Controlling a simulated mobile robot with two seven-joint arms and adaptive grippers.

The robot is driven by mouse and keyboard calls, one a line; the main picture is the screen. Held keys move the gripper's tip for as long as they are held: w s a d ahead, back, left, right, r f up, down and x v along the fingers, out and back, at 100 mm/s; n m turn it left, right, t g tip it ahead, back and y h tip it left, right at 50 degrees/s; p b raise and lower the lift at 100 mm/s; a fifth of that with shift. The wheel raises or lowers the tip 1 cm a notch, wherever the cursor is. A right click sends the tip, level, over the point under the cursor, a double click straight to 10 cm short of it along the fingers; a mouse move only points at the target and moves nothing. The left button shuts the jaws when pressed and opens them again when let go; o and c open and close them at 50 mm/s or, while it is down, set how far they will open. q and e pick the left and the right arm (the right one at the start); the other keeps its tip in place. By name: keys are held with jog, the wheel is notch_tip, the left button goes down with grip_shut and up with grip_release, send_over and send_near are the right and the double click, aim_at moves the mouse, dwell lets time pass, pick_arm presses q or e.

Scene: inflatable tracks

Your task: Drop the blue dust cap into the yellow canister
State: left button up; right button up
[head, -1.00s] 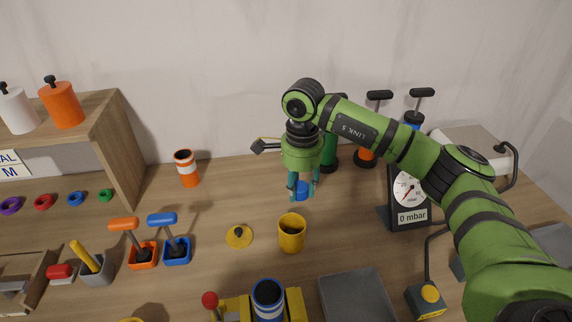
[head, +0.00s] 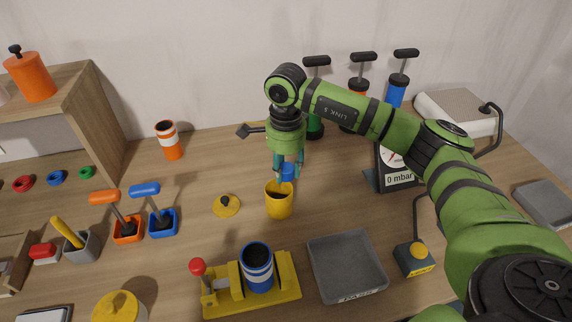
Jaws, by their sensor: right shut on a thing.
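The blue dust cap (head: 288,171) is held between the fingers of my right gripper (head: 286,176), which is shut on it and points down. The yellow canister (head: 279,203) stands open on the table, just below and in front of the gripper in the head view. The cap shows right behind and above the canister's far rim; I cannot tell whether it is over the opening. A yellow lid with a dark knob (head: 227,204) lies on the table left of the canister. My left gripper is not in view.
A yellow fixture holding a blue-and-white canister (head: 258,270) and a grey tray (head: 346,265) lie in front. A pressure gauge (head: 396,165) stands to the right, pumps (head: 357,100) behind. Blue (head: 161,222) and orange (head: 127,230) holders stand left. An orange-and-white canister (head: 169,140) stands at back left.

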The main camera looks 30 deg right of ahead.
aim_at(286, 167)
jog(key=o, duration=0.9)
notch_tip(286, 167, up, 12)
